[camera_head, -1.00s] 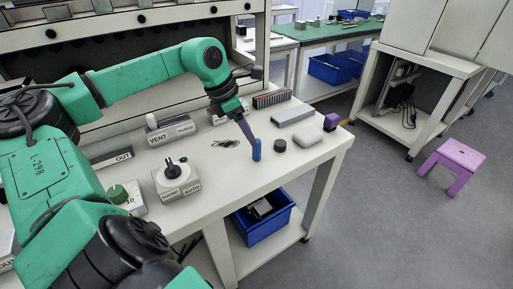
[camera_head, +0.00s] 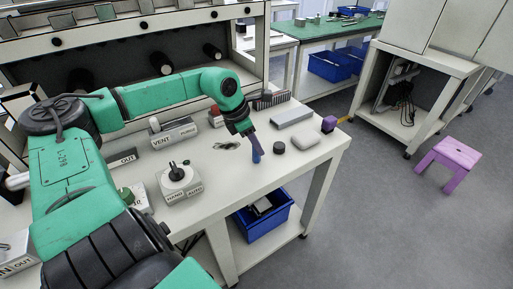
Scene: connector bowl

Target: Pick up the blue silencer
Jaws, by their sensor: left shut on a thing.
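The blue silencer (camera_head: 256,156) is a small upright blue cylinder near the front of the white worktable. My left gripper (camera_head: 255,145) comes down on it from above, its fingers around the top of the silencer. It is shut on the silencer, whose lower part shows below the fingers. I cannot tell whether the silencer's foot is still touching the table. My right gripper is not in view.
A black round cap (camera_head: 279,148) stands just right of the silencer. A grey bar (camera_head: 292,117), a white block (camera_head: 306,141) and a purple block (camera_head: 329,124) lie farther right. A HAND/AUTO switch box (camera_head: 181,183) stands left. A blue bin (camera_head: 264,217) sits below.

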